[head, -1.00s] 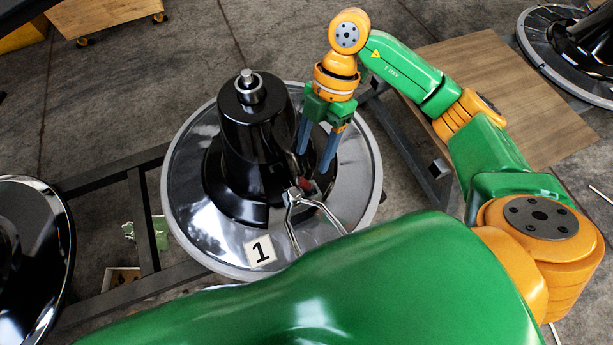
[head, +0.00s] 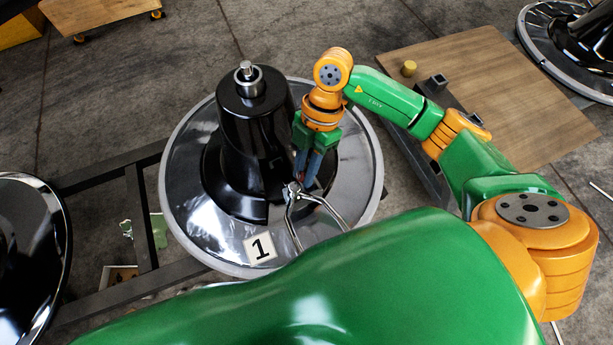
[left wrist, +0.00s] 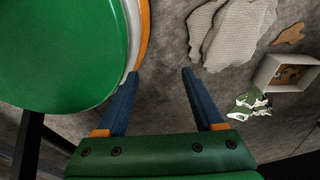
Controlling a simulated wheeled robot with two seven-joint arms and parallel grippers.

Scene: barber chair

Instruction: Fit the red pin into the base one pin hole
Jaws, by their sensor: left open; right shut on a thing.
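Base one (head: 205,240) is a round, shiny disc with a grey rim, a black column and a label "1" (head: 260,248) at its front. My right gripper (head: 304,182) is at the right foot of the column, just above a chrome forked lever (head: 318,198). Its blue fingers are shut on the red pin (head: 298,180), of which only a small red bit shows. The pin hole is hidden or too small to make out, so I cannot tell whether the pin is in it. My left gripper (left wrist: 160,73) is open and empty in the left wrist view.
A dark metal frame (head: 110,172) lies under the base. A wooden board (head: 500,95) with a small yellow cylinder (head: 409,68) is behind my right arm. Other shiny bases stand at the left edge (head: 30,250) and top right (head: 560,60). A small box (left wrist: 285,73) lies on the floor.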

